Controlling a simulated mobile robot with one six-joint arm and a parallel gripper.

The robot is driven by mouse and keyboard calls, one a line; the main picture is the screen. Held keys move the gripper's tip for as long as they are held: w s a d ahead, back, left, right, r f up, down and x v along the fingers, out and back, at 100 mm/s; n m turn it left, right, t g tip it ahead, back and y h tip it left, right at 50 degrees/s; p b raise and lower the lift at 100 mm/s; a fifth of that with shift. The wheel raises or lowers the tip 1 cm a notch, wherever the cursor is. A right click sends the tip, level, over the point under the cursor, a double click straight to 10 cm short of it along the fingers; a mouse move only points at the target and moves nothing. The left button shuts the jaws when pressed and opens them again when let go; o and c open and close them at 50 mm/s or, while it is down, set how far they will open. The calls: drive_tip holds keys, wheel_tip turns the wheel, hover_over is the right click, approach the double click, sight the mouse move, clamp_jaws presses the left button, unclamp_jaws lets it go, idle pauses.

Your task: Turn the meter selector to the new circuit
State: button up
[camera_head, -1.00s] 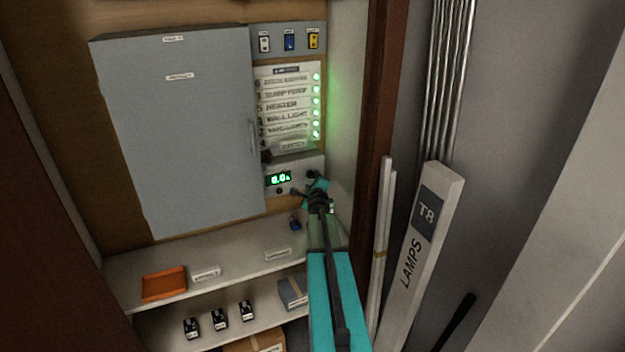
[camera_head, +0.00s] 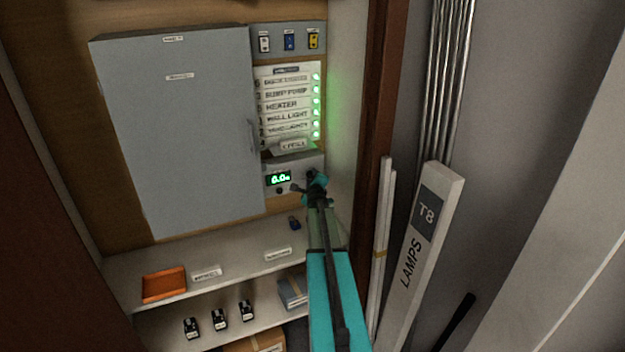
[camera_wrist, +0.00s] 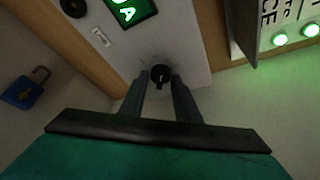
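The meter (camera_head: 270,168) is a light grey box with a green lit display (camera_head: 280,179), below the circuit list. In the wrist view the display (camera_wrist: 130,8) is partly cut off and shows an "A". The selector, a small black round knob (camera_wrist: 160,76), sits near the meter's edge with a pale mark on it. My gripper (camera_wrist: 160,80) is open, its two dark fingers on either side of the knob with small gaps visible. In the head view my gripper (camera_head: 310,184) is at the meter's right side and largely hides the selector.
A second dark round part (camera_wrist: 73,6) is on the meter. A blue padlock (camera_head: 294,223) is below. The grey cabinet (camera_head: 190,130) stands left, labelled rows (camera_head: 287,105) with green lights above, the brown post (camera_head: 377,100) right. The shelf holds an orange tray (camera_head: 164,285).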

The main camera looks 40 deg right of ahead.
drive_tip(key=c, duration=0.6)
drive_tip(key=shift+o, duration=0.2)
drive_tip(key=shift+r+m+y+p, duration=0.25)
drive_tip(key=shift+m+y+p, duration=0.2)
drive_tip(key=shift+p, duration=1)
drive_tip(key=m+y+p, duration=0.1)
drive_tip(key=m, duration=0.1)
drive_tip(key=m+y+p, duration=0.1)
drive_tip(key=m+y, duration=0.1)
drive_tip(key=m, duration=0.1)
drive_tip(key=m+t+y+p, duration=0.1)
drive_tip(key=m+y, duration=0.1)
drive_tip(key=m, duration=0.1)
drive_tip(key=shift+s+d+f, duration=0.1)
drive_tip(key=shift+d, duration=0.2)
